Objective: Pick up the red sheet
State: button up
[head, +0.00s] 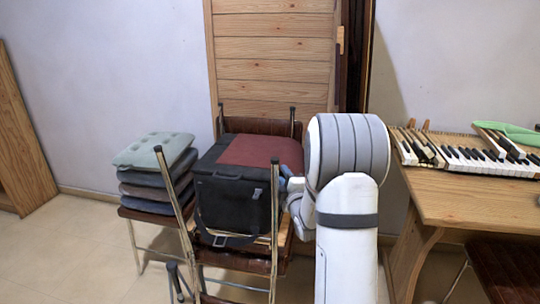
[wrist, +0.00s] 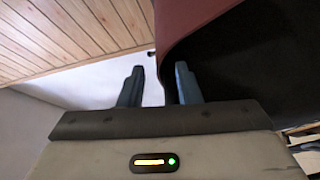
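The red sheet (head: 252,150) lies on top of a black box (head: 233,200) that stands on a chair. The dark edge below the sheet runs down between the fingers, close to the right one. I cannot tell whether the fingers touch anything. In the head view my arm stands right of the box, and the fingertips are mostly hidden.
A stack of grey cushions (head: 157,152) is on a chair left of the box. Metal chair posts (head: 274,225) rise around the box. A wooden table (head: 470,200) with piano keys (head: 480,160) stands at right. Floor at the left front (head: 70,250) is clear.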

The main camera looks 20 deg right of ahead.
jog(key=shift+w+d, duration=0.15)
jog(key=shift+w, duration=0.25)
jog(key=shift+c, duration=0.2)
grip_shut()
